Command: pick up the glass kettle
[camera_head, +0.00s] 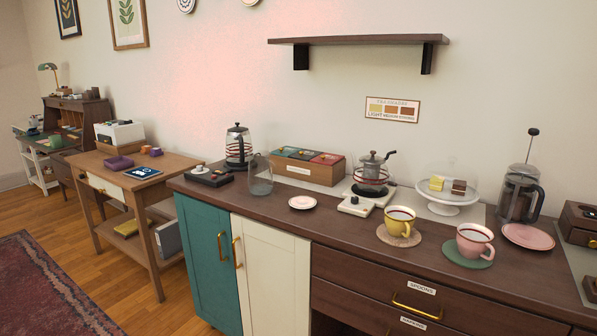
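Two kettle-like glass vessels stand on the dark wooden counter (330,216). A tall glass one with a black lid and handle (238,150) stands upright at the back left. A smaller one with a dark lid, side handle and reddish bands (371,175) sits on a pale base (356,205) right of the middle. I cannot tell which one the task names. My gripper is not in view.
A clear glass vessel (260,176) stands in front of the tall one. A black device (208,176), tea box (308,168), yellow cup (398,222), pink cup (474,241), domed cake stand (448,198) and French press (520,196) crowd the counter. A shelf (358,40) hangs above.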

